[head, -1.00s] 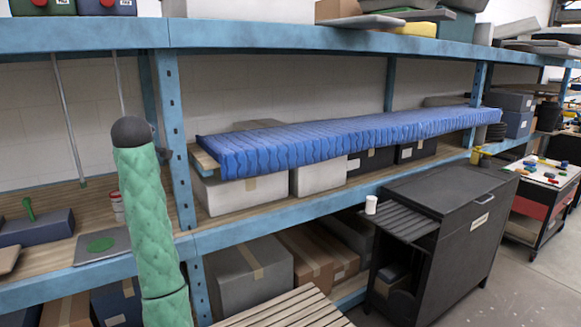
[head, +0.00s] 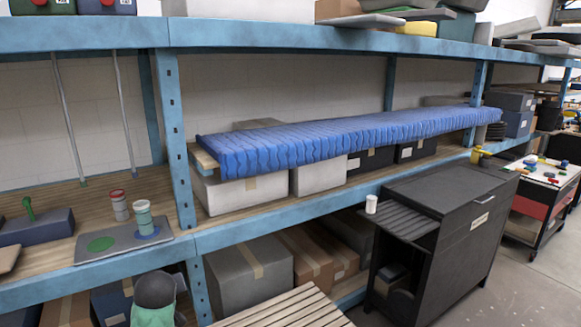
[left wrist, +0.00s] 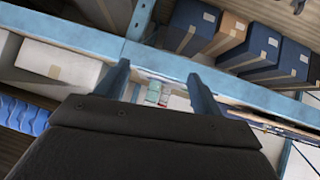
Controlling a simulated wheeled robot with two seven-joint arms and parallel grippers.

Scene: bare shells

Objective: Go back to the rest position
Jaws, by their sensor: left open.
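My left gripper shows in the left wrist view (left wrist: 160,88), its two dark fingers spread apart with nothing held between them. In the head view only part of my green-sleeved left arm with a dark joint shows at the bottom left; the left fingers are not visible there. My right gripper is in neither view.
A blue shelf post (head: 174,140) and shelf edge (head: 245,232) stand close to my left arm. A slatted wooden top (head: 290,310) lies at the bottom middle. A black cabinet (head: 450,225) stands right of it. Free floor shows at the lower right.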

